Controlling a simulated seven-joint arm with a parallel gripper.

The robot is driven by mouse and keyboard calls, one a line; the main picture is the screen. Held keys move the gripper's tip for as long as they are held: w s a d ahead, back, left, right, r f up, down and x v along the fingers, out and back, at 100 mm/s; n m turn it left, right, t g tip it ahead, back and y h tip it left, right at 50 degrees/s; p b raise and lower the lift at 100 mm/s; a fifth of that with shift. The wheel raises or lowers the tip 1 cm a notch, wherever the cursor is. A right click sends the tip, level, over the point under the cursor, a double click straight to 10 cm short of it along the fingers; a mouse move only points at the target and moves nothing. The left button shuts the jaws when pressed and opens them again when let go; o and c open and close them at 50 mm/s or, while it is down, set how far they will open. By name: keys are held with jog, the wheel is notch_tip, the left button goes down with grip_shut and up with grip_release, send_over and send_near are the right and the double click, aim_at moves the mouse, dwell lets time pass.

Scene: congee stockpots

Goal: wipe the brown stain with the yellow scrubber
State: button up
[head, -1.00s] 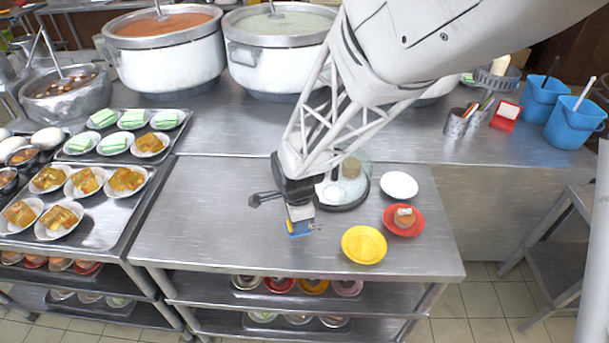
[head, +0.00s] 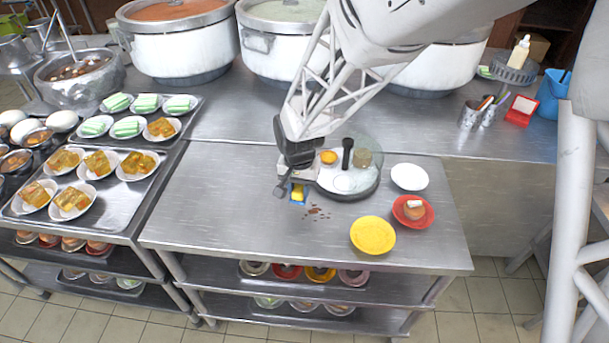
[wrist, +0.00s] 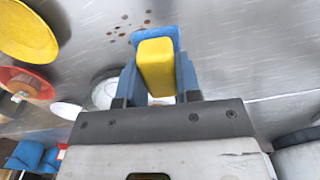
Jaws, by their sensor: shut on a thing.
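The brown stain (head: 316,212) is a cluster of small spots on the steel table, left of the yellow plate. It also shows in the wrist view (wrist: 130,22), just beyond the fingers. My gripper (head: 297,196) is shut on the yellow scrubber (wrist: 156,66), which sits between the blue fingers. In the head view the scrubber (head: 298,195) is a small yellow patch up and to the left of the stain. I cannot tell whether the scrubber touches the table.
A yellow plate (head: 373,235), a red plate (head: 412,212) with a brown item and a white plate (head: 409,177) stand to the right. A round tray (head: 350,194) holding containers is close to my gripper. The front left of the table (head: 220,235) is clear.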

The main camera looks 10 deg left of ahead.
jog(key=shift+w+a+r+n, duration=0.15)
jog(key=shift+w+n, duration=0.15)
jog(key=shift+n, duration=0.35)
jog(key=shift+w+a+r+n, duration=0.15)
jog(key=shift+w+n, duration=0.1)
jog(key=shift+n, duration=0.4)
jog(key=shift+f, duration=0.1)
